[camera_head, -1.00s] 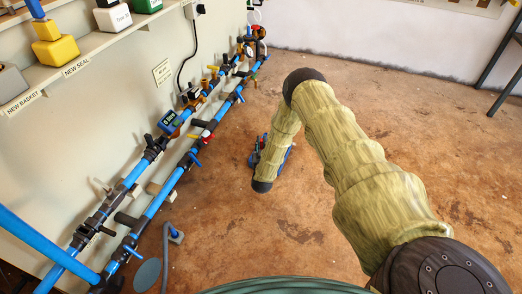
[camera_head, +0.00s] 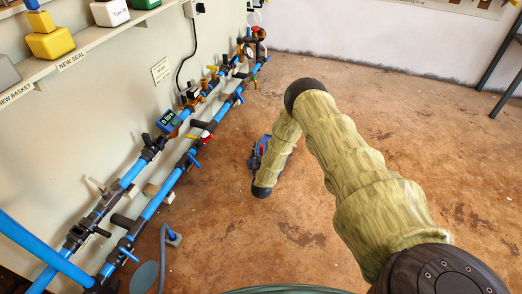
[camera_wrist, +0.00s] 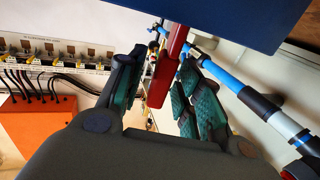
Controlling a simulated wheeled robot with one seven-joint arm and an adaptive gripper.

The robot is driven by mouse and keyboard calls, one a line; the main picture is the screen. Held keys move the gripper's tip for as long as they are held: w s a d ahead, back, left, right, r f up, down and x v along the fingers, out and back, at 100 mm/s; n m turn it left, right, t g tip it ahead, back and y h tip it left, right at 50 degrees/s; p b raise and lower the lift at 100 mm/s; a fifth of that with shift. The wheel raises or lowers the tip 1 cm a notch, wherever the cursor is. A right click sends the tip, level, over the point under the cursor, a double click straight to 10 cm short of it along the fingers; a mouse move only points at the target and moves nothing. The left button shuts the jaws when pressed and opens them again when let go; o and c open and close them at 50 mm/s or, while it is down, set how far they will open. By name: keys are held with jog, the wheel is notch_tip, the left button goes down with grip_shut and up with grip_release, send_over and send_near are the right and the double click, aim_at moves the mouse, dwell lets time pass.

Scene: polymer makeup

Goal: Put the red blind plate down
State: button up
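A red bar-like piece (camera_wrist: 168,70), which looks like the red blind plate, shows between the two fingers of my gripper (camera_wrist: 160,75) in the wrist view. The fingers with green pads stand apart. A gap shows between the left finger and the red piece; the right finger is close beside it. I cannot tell whether the fingers grip it. A large dark blue panel (camera_wrist: 225,18) fills the top right, in front of the red piece's upper end. In the head view, my gripper is mostly hidden behind my arm; small red and blue parts show there.
Blue pipes (camera_head: 150,208) with valves run along the wall at left. A shelf (camera_head: 80,48) with coloured blocks is above them. Brown floor (camera_head: 400,130) is open to the right. The wrist view shows an orange box (camera_wrist: 38,125) with dark cables.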

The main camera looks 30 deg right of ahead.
jog(key=shift+r, duration=0.1)
